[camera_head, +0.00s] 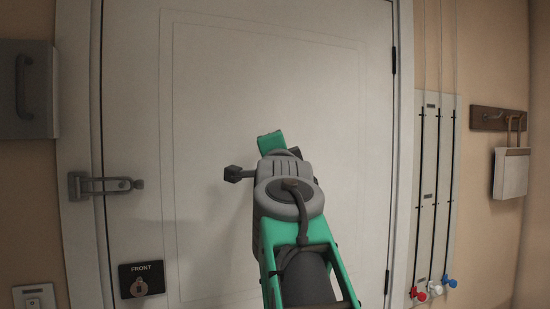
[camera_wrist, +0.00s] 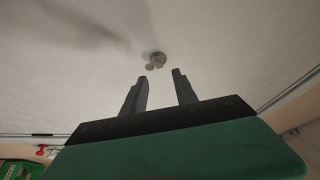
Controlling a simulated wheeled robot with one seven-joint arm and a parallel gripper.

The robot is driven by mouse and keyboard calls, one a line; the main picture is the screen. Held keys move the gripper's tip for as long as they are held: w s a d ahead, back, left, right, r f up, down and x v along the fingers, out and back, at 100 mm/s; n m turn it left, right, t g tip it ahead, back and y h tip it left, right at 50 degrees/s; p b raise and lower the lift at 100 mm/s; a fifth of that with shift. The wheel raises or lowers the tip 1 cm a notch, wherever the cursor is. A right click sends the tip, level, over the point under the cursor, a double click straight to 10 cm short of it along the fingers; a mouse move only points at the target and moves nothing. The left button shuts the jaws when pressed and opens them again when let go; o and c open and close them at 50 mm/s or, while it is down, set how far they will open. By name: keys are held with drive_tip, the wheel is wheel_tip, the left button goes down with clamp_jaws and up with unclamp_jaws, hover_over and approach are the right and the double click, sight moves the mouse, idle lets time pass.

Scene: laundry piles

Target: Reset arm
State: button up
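My arm reaches up in front of a white door (camera_head: 210,120) in the head view. Its green and grey links fill the lower middle, and the fingers cannot be made out there. In the wrist view my gripper (camera_wrist: 160,75) shows two dark fingers apart, with nothing between them. Beyond the fingertips is a pale surface with a small round metallic fitting (camera_wrist: 157,59). I cannot tell how far it is from the fingers.
A latch (camera_head: 105,185) and a "FRONT" plate (camera_head: 141,279) are at the door's left. A grey box (camera_head: 28,90) hangs on the left wall. Right of the door are a cord panel (camera_head: 435,190) and a hook rack (camera_head: 497,119) with a hanging bag (camera_head: 511,173).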

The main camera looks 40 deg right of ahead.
drive_tip(key=shift+s+a+f, duration=0.1)
drive_tip(key=shift+s+a, duration=0.15)
drive_tip(key=shift+s, duration=0.1)
